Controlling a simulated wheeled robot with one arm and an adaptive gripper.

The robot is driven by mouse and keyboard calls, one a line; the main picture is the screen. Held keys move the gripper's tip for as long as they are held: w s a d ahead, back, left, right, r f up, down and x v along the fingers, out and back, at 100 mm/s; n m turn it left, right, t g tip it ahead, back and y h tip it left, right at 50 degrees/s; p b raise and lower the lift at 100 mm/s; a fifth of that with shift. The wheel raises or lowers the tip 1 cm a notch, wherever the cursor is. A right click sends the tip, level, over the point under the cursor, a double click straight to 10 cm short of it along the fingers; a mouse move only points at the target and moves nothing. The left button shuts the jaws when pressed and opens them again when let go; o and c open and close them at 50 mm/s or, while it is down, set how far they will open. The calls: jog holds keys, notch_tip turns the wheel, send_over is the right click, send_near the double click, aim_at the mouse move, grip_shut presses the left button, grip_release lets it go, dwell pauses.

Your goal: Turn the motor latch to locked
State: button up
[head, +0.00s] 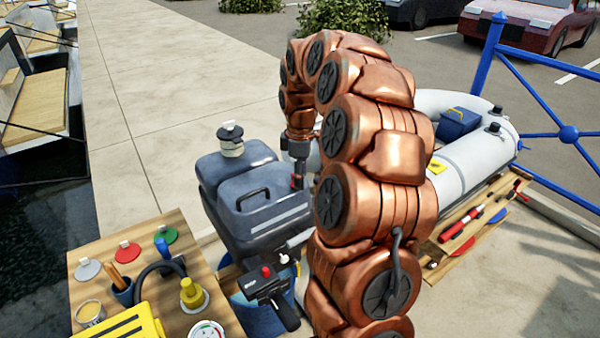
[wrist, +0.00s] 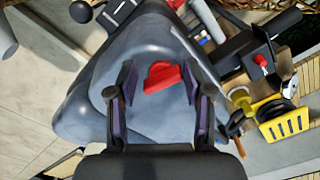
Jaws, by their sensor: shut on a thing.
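The motor (head: 262,222) is a dark blue-grey outboard under my arm in the head view. In the wrist view its smooth cowling (wrist: 150,48) fills the middle. The motor latch (wrist: 163,77) is a small red piece on the cowling, seen between my fingers. My gripper (wrist: 160,88) is shut on the latch, one dark finger on each side of it. In the head view my gripper (head: 298,166) points down onto the motor's right side, and the latch is hardly visible there. No lock marking is readable.
A tiller with a red button (head: 266,271) sticks out in front of the motor. A wooden table (head: 150,232) with coloured tags, a tool cup and a yellow box (head: 135,322) stands at the left. A grey inflatable boat (head: 470,160) lies behind my arm at the right.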

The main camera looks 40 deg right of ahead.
jog(key=shift+w+a+r, duration=0.15)
jog(key=shift+a, duration=0.1)
jog(key=shift+c, duration=0.6)
jog(key=shift+w+a, duration=0.15)
jog(key=shift+a, duration=0.1)
jog(key=shift+c, duration=0.6)
jog(key=shift+w, duration=0.1)
jog(key=o, duration=0.7)
jog(key=shift+o, duration=0.8)
jog(key=shift+w+a, duration=0.15)
jog(key=o, duration=0.5)
jog(key=shift+s, duration=0.2)
